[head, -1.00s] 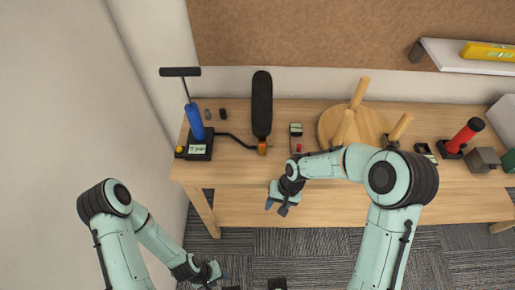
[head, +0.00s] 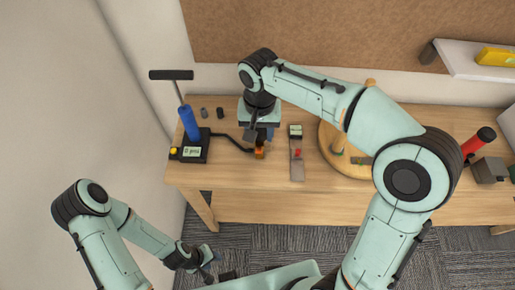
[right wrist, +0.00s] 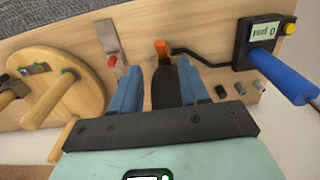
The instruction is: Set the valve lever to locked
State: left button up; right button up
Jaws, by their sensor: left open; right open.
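The orange valve lever (head: 260,153) is at the end of the black hose on the workbench. My left gripper (head: 209,266) is open and empty, low in front of the bench. Most of the black piece is hidden behind my right arm in the head view.
A blue pump (head: 189,122) with a display reading 0 psi (head: 192,151) stands left of the lever. A grey plate (head: 297,171) with a red part is close on its right. A round wooden stand (head: 329,150) with pegs is further right. The bench front is clear.

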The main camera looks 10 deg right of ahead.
aim_at(259, 150)
jog(key=f, duration=0.5)
jog(key=f+b, duration=0.1)
jog(key=f, duration=0.4)
jog(key=shift+w+f, duration=0.2)
jog(key=shift+f, duration=0.05)
grip_shut()
